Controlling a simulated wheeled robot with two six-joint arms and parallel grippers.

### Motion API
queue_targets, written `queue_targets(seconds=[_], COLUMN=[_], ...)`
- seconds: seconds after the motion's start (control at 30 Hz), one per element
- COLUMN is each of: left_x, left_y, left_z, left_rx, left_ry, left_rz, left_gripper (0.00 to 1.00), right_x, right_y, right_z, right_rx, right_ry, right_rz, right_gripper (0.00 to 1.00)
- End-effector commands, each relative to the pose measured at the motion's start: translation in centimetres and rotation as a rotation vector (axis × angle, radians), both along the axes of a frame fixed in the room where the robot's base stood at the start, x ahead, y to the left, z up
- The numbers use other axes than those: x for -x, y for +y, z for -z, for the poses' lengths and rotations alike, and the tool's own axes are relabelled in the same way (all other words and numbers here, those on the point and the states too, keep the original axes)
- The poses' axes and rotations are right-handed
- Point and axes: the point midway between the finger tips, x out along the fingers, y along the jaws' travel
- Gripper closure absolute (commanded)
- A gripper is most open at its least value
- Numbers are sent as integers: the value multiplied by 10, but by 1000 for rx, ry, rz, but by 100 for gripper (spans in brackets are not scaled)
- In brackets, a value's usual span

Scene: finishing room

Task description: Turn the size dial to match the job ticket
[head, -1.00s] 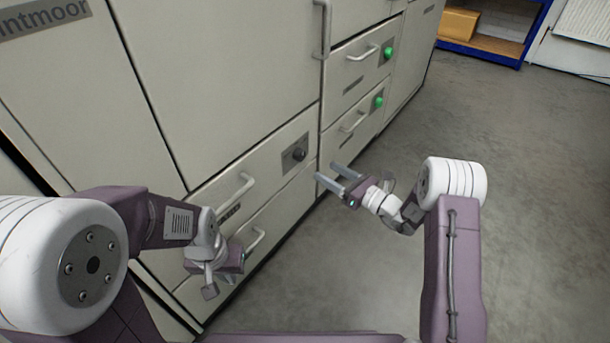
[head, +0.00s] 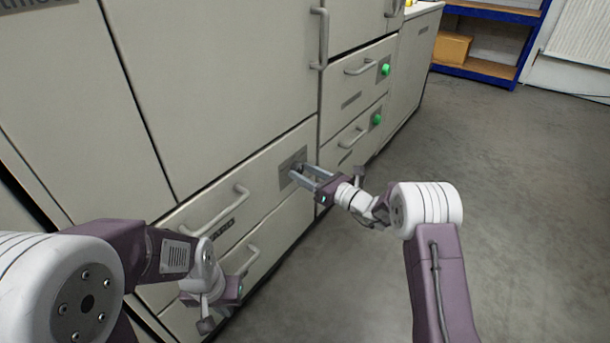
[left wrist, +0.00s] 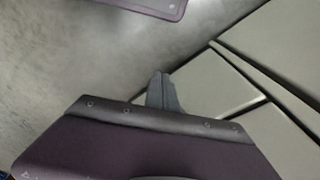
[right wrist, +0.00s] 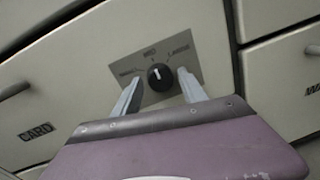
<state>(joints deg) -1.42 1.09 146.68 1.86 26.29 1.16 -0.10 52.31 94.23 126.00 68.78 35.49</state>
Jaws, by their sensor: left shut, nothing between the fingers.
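The size dial is a round black knob (right wrist: 160,77) with a white pointer line, on a grey plate (right wrist: 196,56) on a drawer front. In the right wrist view the pointer faces roughly up, towards the middle label, which seems to read MID; the right label reads LARGE, the left one is too blurred. My right gripper (head: 299,174) is open, its fingers on either side of the dial; I cannot tell whether they touch it. My left gripper (head: 205,325) is shut and empty, low by the drawers; its closed fingers show in the left wrist view (left wrist: 162,90). No job ticket is visible.
The dial's drawer has a bar handle (head: 216,212) and a CARD label (right wrist: 37,132). Another handle (head: 241,262) lies below. Drawers to the right carry green knobs (head: 385,70). Open concrete floor (head: 520,210) lies to the right; a blue shelf (head: 478,80) stands behind.

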Motion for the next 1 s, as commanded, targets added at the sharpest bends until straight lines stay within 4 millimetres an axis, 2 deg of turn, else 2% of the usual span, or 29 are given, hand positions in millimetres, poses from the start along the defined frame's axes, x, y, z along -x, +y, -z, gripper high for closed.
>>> queue_targets(seconds=[0.03, 0.13, 0.17, 0.47, 1.0], left_x=[0, 0, 0, 0, 0], left_y=[0, 0, 0, 0, 0], left_z=[0, 0, 0, -11, -86], left_rx=[0, 0, 0, 0, 0], left_ry=[0, 0, 0, 0, 0], left_rz=[0, 0, 0, 0, 0], left_gripper=[100, 100, 100, 100, 100], right_x=[0, 0, 0, 0, 0], right_y=[0, 0, 0, 0, -1], right_z=[0, 0, 0, -3, -7], right_rx=[0, 0, 0, -23, -269], right_ry=[0, 0, 0, 33, 375], right_rz=[0, 0, 0, 0, 1], right_gripper=[67, 95, 100, 100, 100])
